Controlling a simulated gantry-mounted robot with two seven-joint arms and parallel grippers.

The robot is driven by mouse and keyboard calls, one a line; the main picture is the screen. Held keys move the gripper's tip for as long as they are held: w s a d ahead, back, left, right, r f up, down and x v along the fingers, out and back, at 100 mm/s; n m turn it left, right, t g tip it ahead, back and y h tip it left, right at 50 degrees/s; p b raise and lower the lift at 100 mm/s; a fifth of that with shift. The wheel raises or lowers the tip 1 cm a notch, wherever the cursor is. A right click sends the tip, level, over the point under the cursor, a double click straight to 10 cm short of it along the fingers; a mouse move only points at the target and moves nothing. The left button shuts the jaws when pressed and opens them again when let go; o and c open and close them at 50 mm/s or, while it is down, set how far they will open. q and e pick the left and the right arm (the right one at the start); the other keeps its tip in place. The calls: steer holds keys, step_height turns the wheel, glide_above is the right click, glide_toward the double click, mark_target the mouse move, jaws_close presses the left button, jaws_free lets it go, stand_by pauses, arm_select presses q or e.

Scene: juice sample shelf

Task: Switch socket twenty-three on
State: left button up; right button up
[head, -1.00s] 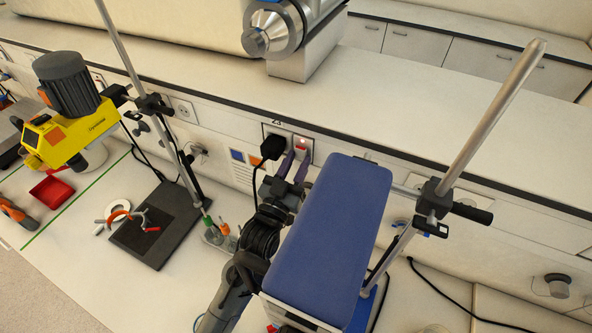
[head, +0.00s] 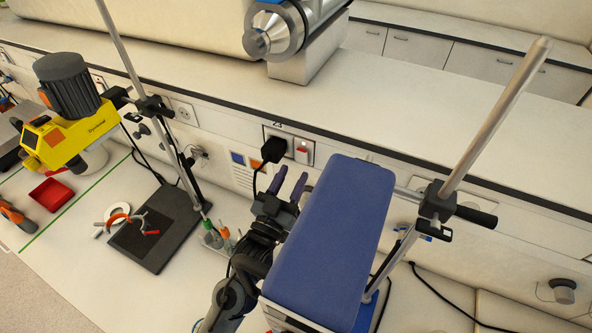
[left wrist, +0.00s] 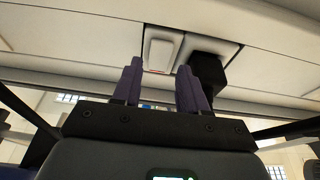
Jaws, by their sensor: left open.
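A wall socket panel (head: 269,132) carries a black plug (head: 273,149) on its left and a white rocker switch (head: 303,154) on its right, with a red mark near the switch's top. The panel's small number label is too small to read. In the left wrist view, the rocker switch (left wrist: 159,53) and the plug (left wrist: 208,72) lie beyond my fingertips. My left gripper (head: 292,178) is open and empty, its two purple fingers apart, below and in front of the panel and clear of the switch. It also shows in the left wrist view (left wrist: 162,70). My right gripper is out of view.
A blue-topped device (head: 335,225) stands close to the right of my left gripper. A stand rod (head: 500,120) rises at the right. The plug's cable hangs beside my gripper.

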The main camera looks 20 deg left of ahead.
arm_select(q)
steer(key=b+v, duration=0.1)
steer(key=v, duration=0.6)
steer(key=shift+s, duration=0.1)
